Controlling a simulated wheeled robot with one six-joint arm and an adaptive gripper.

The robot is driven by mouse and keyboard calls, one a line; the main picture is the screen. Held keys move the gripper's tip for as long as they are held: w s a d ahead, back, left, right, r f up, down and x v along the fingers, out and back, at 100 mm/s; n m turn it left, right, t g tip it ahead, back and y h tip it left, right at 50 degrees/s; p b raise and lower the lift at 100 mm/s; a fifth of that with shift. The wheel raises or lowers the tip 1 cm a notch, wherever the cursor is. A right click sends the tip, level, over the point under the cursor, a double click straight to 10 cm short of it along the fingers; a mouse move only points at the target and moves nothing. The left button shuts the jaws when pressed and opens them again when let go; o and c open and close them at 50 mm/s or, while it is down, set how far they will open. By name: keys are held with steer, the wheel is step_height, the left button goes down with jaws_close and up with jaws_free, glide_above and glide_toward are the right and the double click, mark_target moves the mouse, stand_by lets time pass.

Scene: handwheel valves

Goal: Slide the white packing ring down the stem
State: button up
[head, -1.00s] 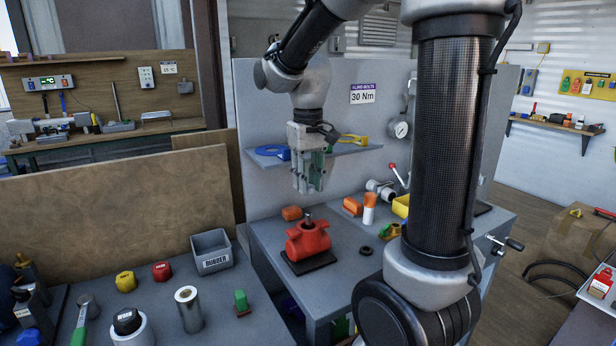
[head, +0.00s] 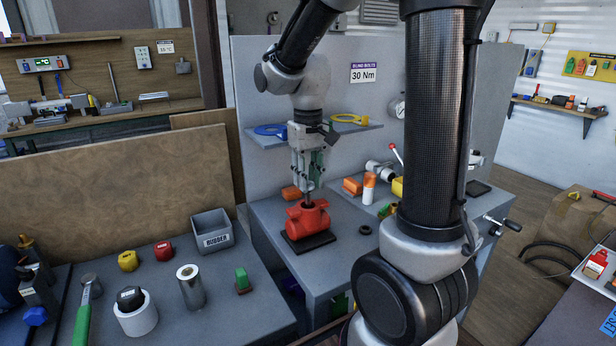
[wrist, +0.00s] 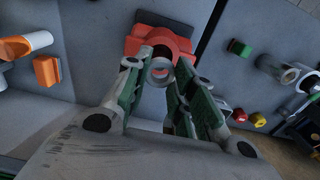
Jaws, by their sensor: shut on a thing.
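The red valve body (head: 307,219) stands on a dark plate on the grey bench, and it also shows at the top of the wrist view (wrist: 160,42). My gripper (head: 308,186) points down just above the valve's top opening. In the wrist view my gripper (wrist: 160,80) is shut on the packing ring (wrist: 159,71), a pale ring that looks grey in the shade. The ring is between the fingertips, over the valve. The stem is mostly hidden by the fingers, and I cannot tell how far the ring is around it.
Orange blocks (head: 352,186) and a white-orange cylinder (head: 369,188) stand right of the valve. A small black ring (head: 365,230) lies on the bench. A shelf (head: 345,132) is behind my gripper. A grey RUBBER bin (head: 211,232) and several parts stand on the left table.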

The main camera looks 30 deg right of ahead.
mark_target(308, 193)
steer(key=shift+f, duration=1.8)
steer(key=o, duration=1.1)
step_height(308, 193, up, 12)
steer(key=shift+r, duration=0.1)
steer(key=shift+w, duration=0.1)
steer(key=s+t, duration=0.1)
steer(key=s, duration=0.4)
steer(key=s+d+t, duration=0.1)
steer(key=s+t, duration=0.1)
steer(key=s, duration=0.4)
steer(key=s+d+t, duration=0.1)
steer(key=s, duration=0.5)
steer(key=shift+d, duration=0.1)
